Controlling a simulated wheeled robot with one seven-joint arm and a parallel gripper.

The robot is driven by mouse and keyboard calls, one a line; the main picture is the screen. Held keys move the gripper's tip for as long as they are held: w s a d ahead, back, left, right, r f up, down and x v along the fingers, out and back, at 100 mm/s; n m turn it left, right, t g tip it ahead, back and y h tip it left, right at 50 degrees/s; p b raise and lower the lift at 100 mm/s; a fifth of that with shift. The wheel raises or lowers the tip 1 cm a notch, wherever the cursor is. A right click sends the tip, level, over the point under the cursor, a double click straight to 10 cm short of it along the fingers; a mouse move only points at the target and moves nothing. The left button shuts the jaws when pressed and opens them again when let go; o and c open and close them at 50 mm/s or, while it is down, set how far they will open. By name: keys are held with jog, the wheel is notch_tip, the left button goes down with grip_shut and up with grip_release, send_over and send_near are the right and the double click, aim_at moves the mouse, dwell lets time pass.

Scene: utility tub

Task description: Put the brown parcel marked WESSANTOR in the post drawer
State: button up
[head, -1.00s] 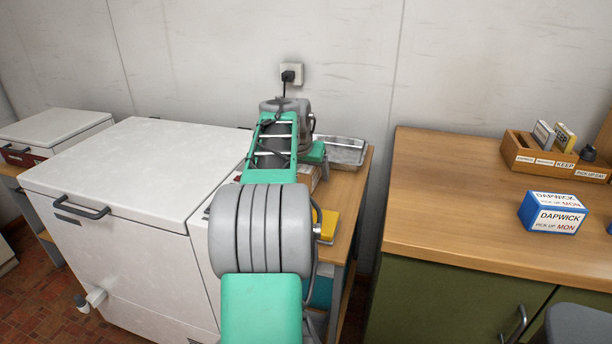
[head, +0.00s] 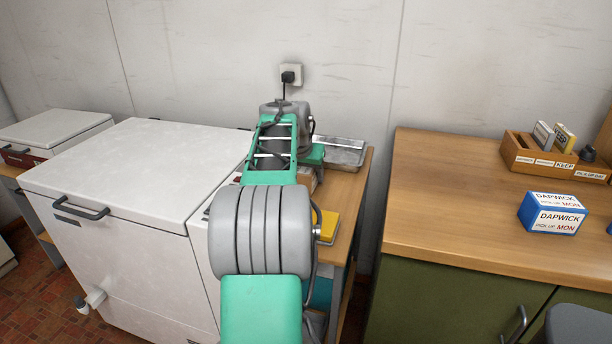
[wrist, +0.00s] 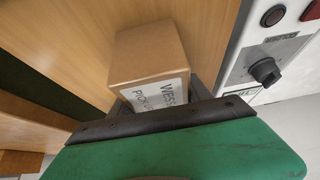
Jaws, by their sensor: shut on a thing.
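The brown parcel (wrist: 148,55) is in the wrist view, a cardboard box with a white label. The label's visible letters read "WESS" and "PICK U"; the rest is cut off by my gripper. My gripper (wrist: 160,98) is shut on the parcel, with grey fingers showing at its sides. A wooden surface lies behind the parcel; I cannot tell whether they touch. I cannot make out a post drawer in either view.
A white panel with a dark knob (wrist: 265,71) is close at the right in the wrist view. The head view shows a white chest (head: 140,165), a metal tray (head: 340,152), a yellow item (head: 328,226), a blue DAPWICK box (head: 553,214) and a wooden organiser (head: 520,158). The right counter's left part is clear.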

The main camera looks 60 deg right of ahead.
grip_shut()
